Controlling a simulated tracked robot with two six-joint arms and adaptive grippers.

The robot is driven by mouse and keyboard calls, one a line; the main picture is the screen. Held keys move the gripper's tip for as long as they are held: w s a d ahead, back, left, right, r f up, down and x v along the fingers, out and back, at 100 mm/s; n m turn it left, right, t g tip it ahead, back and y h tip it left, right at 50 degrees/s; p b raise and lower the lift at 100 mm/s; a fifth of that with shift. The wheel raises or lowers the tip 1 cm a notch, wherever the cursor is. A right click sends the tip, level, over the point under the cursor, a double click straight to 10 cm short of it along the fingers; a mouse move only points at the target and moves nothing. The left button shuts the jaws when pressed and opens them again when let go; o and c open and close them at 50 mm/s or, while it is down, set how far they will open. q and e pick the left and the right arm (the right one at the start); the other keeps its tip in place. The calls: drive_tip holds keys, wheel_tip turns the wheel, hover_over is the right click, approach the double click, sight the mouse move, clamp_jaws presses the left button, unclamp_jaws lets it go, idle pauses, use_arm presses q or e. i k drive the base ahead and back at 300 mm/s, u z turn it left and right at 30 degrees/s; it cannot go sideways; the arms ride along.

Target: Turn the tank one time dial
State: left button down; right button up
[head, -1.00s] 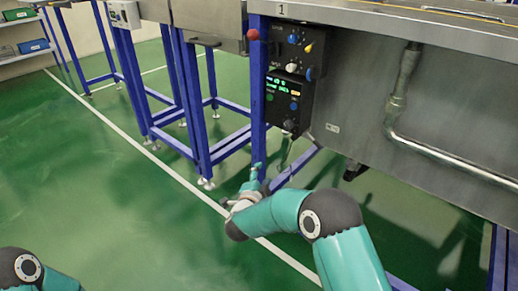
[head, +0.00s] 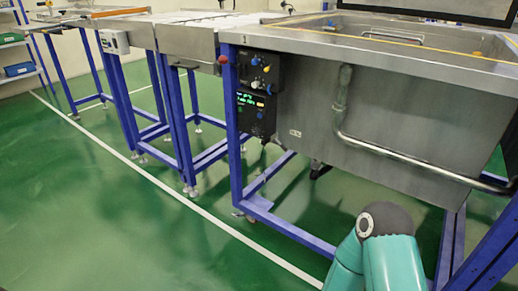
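Tank one (head: 400,120) is a large steel tank on a blue frame at the right, with a small "1" on its rim. Its black control panel has two boxes at the left front corner. The upper box (head: 252,68) carries blue, yellow and white knobs. The lower box (head: 247,118) has a lit green display (head: 250,99) and small blue and green controls. Which control is the time dial is too small to tell. My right arm shows at the bottom right, apart from the panel, its gripper out of view. My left gripper is out of view.
A red button (head: 223,60) sits at the tank's corner left of the panel. A bent steel pipe (head: 400,155) runs along the tank's front. Other steel benches on blue legs stand at the back left. The green floor (head: 110,210) in front is clear.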

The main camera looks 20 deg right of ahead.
sight(257, 131)
drive_tip(key=z, duration=0.05)
drive_tip(key=k, duration=0.65)
drive_tip(key=u, duration=0.45)
drive_tip(key=i, duration=2.1)
drive_tip(key=z, duration=0.95)
drive_tip(key=k, duration=0.65)
drive_tip(key=z, duration=0.2)
drive_tip(key=i, duration=0.7)
drive_tip(key=u, duration=0.15)
